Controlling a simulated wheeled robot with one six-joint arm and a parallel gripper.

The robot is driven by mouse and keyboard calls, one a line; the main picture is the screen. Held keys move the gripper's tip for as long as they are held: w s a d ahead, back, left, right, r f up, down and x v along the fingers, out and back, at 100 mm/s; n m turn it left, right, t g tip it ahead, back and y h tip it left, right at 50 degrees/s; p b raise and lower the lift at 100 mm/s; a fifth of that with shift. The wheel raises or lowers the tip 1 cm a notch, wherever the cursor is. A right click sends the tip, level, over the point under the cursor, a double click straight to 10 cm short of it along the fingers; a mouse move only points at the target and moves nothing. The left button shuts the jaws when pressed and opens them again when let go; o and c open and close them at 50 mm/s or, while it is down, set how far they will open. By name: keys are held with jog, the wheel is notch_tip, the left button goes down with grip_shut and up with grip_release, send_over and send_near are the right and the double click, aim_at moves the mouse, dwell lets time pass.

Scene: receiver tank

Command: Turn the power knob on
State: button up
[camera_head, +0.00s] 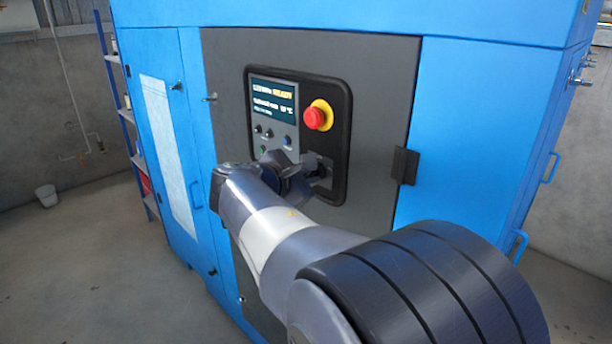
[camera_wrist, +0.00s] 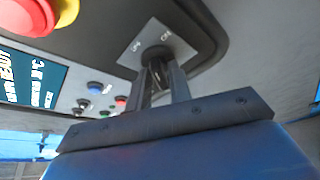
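The power knob (camera_wrist: 157,53) is a dark round knob on a grey square plate (camera_wrist: 128,49) with small OFF and ON labels. It sits on the dark control panel (camera_head: 339,103) of the blue cabinet. My gripper (camera_wrist: 160,72) reaches up to the knob in the wrist view. Its two fingers stand close together with their tips at the knob, and they appear shut on its grip. In the head view my gripper (camera_head: 318,174) is at the lower right of the panel and hides the knob. The knob's exact angle is hard to read.
A red emergency stop (camera_head: 315,118) on a yellow ring sits above the knob. A lit display (camera_head: 274,98) and several small buttons are to the left. A black latch (camera_head: 404,166) sticks out to the right of the panel. Open floor lies left of the cabinet.

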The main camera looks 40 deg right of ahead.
grip_shut()
jog(key=shift+f+b, duration=0.1)
jog(key=shift+b, duration=0.25)
jog(key=m+t+b, duration=0.1)
jog(key=m+b, duration=0.2)
jog(key=b, duration=0.4)
jog(key=m+t+h+b, duration=0.1)
jog(key=m+b, duration=0.2)
jog(key=b, duration=0.4)
jog(key=m+t+h+b, duration=0.1)
jog(key=m+t+b, duration=0.1)
jog(key=b, duration=0.5)
jog(key=shift+s+f+m, duration=0.1)
jog(key=shift+f+m, duration=0.25)
jog(key=shift+m, duration=0.15)
jog(key=shift+r, duration=0.1)
jog(key=shift+o, duration=2.3)
grip_release()
